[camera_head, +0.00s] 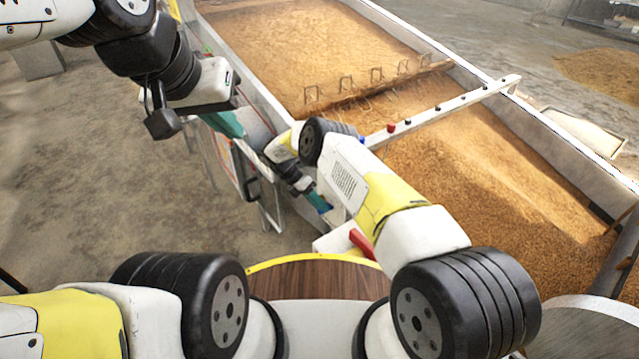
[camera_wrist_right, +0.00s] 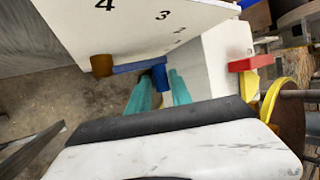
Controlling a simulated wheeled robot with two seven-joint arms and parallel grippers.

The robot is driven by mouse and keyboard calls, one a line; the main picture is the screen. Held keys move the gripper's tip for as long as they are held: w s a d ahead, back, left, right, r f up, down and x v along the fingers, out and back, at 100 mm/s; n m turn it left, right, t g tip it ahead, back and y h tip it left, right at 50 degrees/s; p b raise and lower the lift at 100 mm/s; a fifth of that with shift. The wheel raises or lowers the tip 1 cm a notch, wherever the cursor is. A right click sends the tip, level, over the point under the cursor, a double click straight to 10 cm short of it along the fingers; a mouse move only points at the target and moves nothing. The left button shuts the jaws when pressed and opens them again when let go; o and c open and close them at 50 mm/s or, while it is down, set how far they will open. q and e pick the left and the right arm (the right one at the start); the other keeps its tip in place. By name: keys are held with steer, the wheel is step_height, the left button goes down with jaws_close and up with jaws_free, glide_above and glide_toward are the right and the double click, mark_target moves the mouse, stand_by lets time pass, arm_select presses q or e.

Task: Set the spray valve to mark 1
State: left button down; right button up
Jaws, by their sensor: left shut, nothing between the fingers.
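In the right wrist view, a white panel (camera_wrist_right: 130,22) bears the printed marks 4, 3 and 2; a mark further along is too small to read. A blue bar (camera_wrist_right: 138,66) and a brown-orange knob (camera_wrist_right: 102,65) sit at the panel's edge. My right gripper (camera_wrist_right: 160,83) has teal fingers on both sides of a blue handle (camera_wrist_right: 159,76), near the low-number end. Whether they press on it is unclear. In the head view my right gripper (camera_head: 318,201) is low beside the trough. My left gripper (camera_head: 226,123) is shut and empty by the trough's left wall.
A long trough (camera_head: 240,60) of grain (camera_head: 440,150) fills the right and top. A white crossbar (camera_head: 440,108) with small knobs spans it. A red part (camera_wrist_right: 250,63) is right of my right gripper. Open concrete floor (camera_head: 80,170) lies to the left.

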steer(key=shift+o, duration=1.1)
steer(key=v, duration=0.7)
steer(key=shift+a+r, duration=0.25)
steer(key=shift+r, duration=0.05)
